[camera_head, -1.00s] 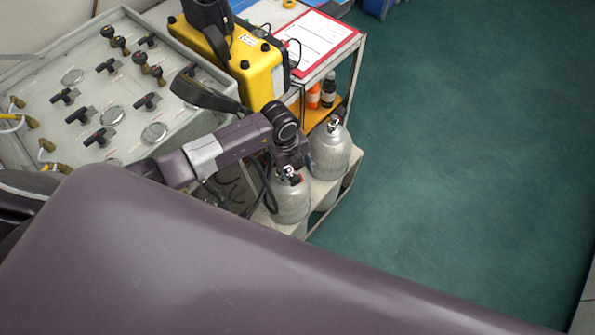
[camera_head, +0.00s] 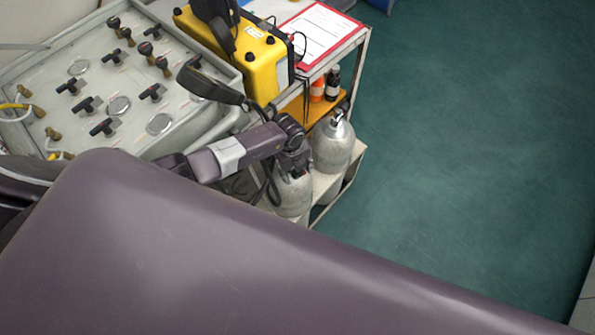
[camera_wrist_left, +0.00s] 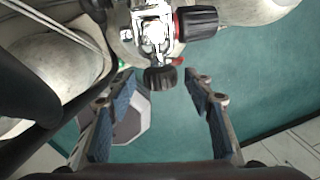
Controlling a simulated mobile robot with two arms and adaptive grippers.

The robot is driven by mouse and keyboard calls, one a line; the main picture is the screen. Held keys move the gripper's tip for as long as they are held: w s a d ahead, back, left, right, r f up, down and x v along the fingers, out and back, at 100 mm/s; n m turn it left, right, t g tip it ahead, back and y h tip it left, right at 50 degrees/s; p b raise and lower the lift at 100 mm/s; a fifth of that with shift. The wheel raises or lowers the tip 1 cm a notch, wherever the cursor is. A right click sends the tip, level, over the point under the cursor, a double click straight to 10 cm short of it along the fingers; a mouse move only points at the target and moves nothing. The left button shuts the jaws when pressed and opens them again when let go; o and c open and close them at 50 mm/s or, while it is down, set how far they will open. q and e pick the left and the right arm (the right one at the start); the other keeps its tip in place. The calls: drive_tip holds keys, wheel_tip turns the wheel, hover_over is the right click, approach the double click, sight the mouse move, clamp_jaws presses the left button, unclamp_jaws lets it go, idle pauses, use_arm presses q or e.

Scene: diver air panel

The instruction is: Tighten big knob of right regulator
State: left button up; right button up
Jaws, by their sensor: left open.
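Two grey cylinders stand on the cart's lower shelf: a nearer one (camera_head: 293,194) and a farther one (camera_head: 332,150). A regulator (camera_head: 338,118) shows on top of the farther one. My left gripper (camera_head: 296,165) is over the nearer cylinder's top and hides most of its valve. In the left wrist view, a chrome regulator (camera_wrist_left: 152,30) has a black knob with a red ring (camera_wrist_left: 197,22) on its right and a ribbed black knob (camera_wrist_left: 160,78) facing me. My left gripper's open fingers (camera_wrist_left: 159,88) flank the ribbed knob, with gaps both sides. My right gripper is not in view.
The grey air panel (camera_head: 75,100) with several valves and gauges is at the left. A yellow box (camera_head: 262,68) and a red clipboard (camera_head: 320,30) are on the cart. Bottles (camera_head: 332,85) stand on an orange shelf. The green floor (camera_head: 460,150) at right is clear.

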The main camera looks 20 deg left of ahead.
use_arm(q)
drive_tip(key=c, duration=1.2)
drive_tip(key=shift+o, duration=0.2)
drive_tip(key=shift+w+d+f+g+y+b, duration=0.2)
drive_tip(key=shift+g+y+b, duration=0.25)
drive_tip(key=shift+b, duration=0.55)
drive_tip(key=g+b, duration=0.1)
drive_tip(key=b, duration=0.1)
drive_tip(key=g+y+b, duration=0.1)
drive_tip(key=b, duration=0.2)
drive_tip(key=g+y+b, duration=0.1)
drive_tip(key=b, duration=0.1)
drive_tip(key=shift+w+g+b, duration=0.25)
drive_tip(key=shift+b, duration=0.05)
drive_tip(key=shift+d+r+g+b, duration=0.1)
drive_tip(key=shift+g+b, duration=0.2)
drive_tip(key=shift+b, duration=0.35)
drive_tip(key=o, duration=1.2)
drive_tip(key=shift+c, duration=0.2)
